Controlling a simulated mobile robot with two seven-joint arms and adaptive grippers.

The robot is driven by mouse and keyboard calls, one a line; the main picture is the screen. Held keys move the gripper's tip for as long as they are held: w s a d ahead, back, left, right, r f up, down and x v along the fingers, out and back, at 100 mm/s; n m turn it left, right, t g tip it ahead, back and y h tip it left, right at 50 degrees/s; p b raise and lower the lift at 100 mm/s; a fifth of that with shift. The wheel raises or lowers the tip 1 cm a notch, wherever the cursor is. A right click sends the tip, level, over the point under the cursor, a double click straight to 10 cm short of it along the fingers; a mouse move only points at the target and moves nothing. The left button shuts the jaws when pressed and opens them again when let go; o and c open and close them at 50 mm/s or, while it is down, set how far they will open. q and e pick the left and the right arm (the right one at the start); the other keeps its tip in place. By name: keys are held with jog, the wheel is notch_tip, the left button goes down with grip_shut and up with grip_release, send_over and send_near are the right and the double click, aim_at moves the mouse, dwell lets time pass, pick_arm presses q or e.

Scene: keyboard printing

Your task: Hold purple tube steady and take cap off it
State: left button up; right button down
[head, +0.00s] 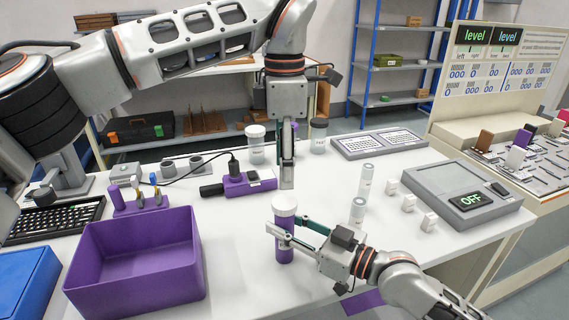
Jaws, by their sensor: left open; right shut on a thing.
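The purple tube (284,252) stands upright near the front middle of the white table, with a white cap (284,204) on its top. My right gripper (283,235) comes in from the right and is shut on the tube's body, below the cap. My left gripper (287,172) points straight down from above. It is open and empty, its fingertips a little above the cap and apart from it. Its fingers are seen edge-on, so the gap between them hardly shows.
A purple bin (137,285) stands front left. A purple power strip (249,184) lies behind the tube. Clear vials (357,212) and small white blocks (429,222) stand to the right, beside a grey device reading OFF (462,190). Lidded jars (256,146) stand behind my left gripper.

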aim_at(284, 202)
pick_arm(q)
jog(key=m, duration=1.5)
jog(key=shift+f, duration=4)
